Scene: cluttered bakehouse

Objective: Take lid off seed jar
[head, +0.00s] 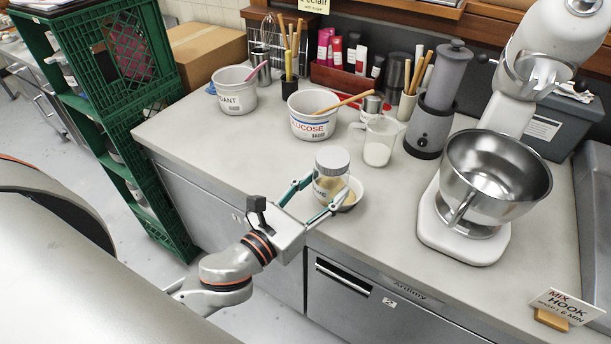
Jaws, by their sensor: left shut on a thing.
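The seed jar (327,186) is clear, with pale contents and a label that is partly hidden. It stands upright near the front edge of the counter. Its grey lid (332,159) sits on top of it. My left gripper (329,188) reaches in from the front left, and its two green-sided fingers are shut on the jar's body, below the lid. A small pale bowl (357,190) is just behind and to the right of the jar, partly hidden by it. My right gripper is not in view.
On the counter (235,150), two white labelled tubs (310,126) and a measuring jug (379,150) stand behind the jar. A grinder (432,125) and a stand mixer with a steel bowl (490,175) are to the right. The counter left of the jar is clear.

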